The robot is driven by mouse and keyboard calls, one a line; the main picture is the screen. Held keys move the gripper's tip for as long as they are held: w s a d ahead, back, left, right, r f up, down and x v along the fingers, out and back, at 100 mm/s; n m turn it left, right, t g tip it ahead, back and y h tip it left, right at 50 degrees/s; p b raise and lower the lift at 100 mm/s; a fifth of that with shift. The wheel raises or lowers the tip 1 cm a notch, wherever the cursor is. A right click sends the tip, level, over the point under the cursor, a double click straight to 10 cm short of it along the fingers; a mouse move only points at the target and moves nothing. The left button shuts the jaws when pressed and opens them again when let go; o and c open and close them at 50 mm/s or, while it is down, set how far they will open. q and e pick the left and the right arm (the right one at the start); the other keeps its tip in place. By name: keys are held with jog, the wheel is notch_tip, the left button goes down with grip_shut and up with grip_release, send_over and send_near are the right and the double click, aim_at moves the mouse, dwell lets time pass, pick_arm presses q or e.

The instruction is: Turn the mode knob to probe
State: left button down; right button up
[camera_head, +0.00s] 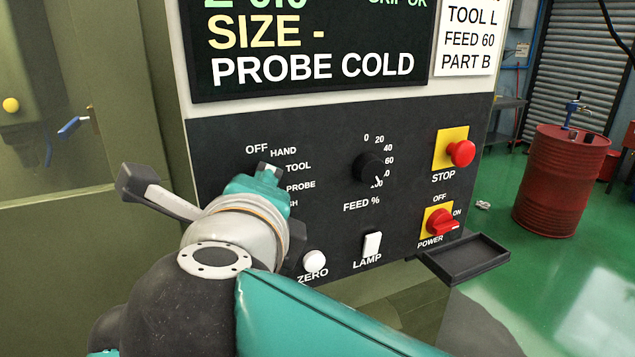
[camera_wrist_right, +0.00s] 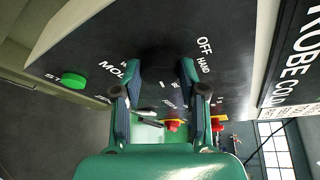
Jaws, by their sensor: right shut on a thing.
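The mode knob is hidden behind my right gripper (camera_head: 265,185) in the head view. Around it the labels OFF, HAND, TOOL and PROBE (camera_head: 301,186) show, and one lower label is partly covered. In the right wrist view the dark knob (camera_wrist_right: 160,60) is hard to make out against the black panel. The two fingers of my right gripper (camera_wrist_right: 162,72) are on either side of it, shut on it. I cannot tell which label its pointer faces. My left gripper is not in view.
The panel (camera_head: 330,130) also carries a feed dial (camera_head: 369,168), a red stop button (camera_head: 461,153), a red power switch (camera_head: 441,222), a white lamp switch (camera_head: 372,243) and a white zero button (camera_head: 314,261). A black tray (camera_head: 468,260) sticks out at lower right. A screen (camera_head: 310,45) is above.

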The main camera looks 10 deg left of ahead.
aim_at(258, 110)
jog(key=shift+w+d+f, duration=0.1)
jog(key=shift+f, duration=0.05)
dwell(0.3)
jog(key=o, duration=1.1)
jog(key=shift+w, duration=0.2)
jog(key=shift+o, duration=0.2)
jog(key=shift+s, duration=0.15)
jog(key=r, duration=0.8)
jog(key=shift+d+r, duration=0.2)
jog(key=shift+a+r, duration=0.35)
jog(key=shift+r, duration=0.2)
jog(key=shift+d+r, duration=0.15)
jog(key=shift+r, duration=0.1)
